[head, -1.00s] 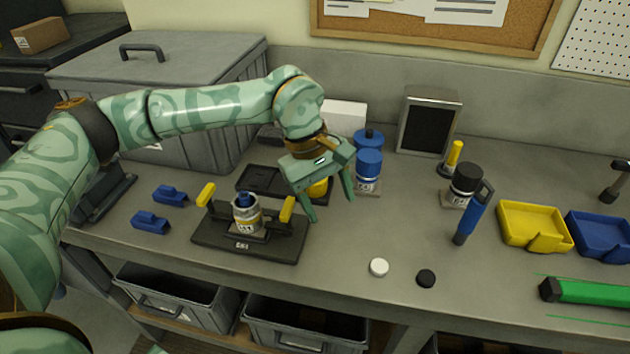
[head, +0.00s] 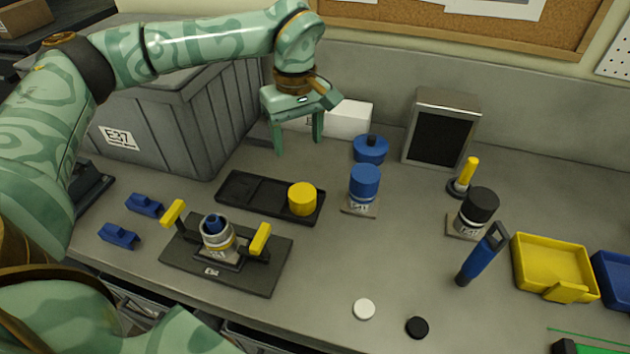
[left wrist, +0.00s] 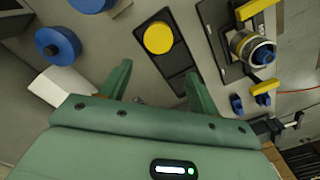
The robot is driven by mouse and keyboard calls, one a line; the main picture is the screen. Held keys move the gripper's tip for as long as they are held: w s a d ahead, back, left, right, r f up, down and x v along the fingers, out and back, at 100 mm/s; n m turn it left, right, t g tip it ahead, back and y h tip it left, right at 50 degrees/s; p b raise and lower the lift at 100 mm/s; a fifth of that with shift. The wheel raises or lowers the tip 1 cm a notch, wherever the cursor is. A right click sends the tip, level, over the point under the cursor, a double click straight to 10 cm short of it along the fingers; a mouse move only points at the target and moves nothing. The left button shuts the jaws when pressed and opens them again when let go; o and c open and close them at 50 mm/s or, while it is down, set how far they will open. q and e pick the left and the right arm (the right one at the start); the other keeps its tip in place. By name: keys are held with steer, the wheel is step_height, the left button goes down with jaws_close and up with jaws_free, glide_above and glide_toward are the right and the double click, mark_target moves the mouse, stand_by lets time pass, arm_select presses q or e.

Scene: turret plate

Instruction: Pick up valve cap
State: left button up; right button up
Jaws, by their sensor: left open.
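A round yellow cap (head: 302,198) sits at the right end of a black tray (head: 238,202); the cap also shows in the left wrist view (left wrist: 158,38). I cannot tell for sure that it is the valve cap. A valve body (head: 217,235) with a blue stem stands upright in a dark fixture plate (head: 254,278) between two yellow-handled clamps. My left gripper (head: 298,146) is open and empty, fingers down, above and behind the tray. In the left wrist view the yellow cap lies beyond the open fingers (left wrist: 157,72), apart from them. My right gripper is not in view.
Blue-capped (head: 364,182) and black-capped (head: 480,205) jars stand to the right, with a blue lidded item (head: 370,150) behind. A grey bin (head: 205,125) and white box (head: 349,118) are near my gripper. White (head: 364,309) and black (head: 417,327) discs lie in front.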

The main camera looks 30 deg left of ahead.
arm_select(q)
step_height(320, 180, down, 2)
steer(key=b, duration=0.2)
glide_above(302, 193)
step_height(302, 193, down, 8)
steer(key=shift+w+a+r, duration=0.1)
steer(key=shift+a, duration=0.05)
steer(key=shift+f, duration=0.6)
step_height(302, 193, down, 5)
steer(key=shift+f+b, duration=0.1)
steer(key=shift+b, duration=0.6)
steer(key=c, duration=0.6)
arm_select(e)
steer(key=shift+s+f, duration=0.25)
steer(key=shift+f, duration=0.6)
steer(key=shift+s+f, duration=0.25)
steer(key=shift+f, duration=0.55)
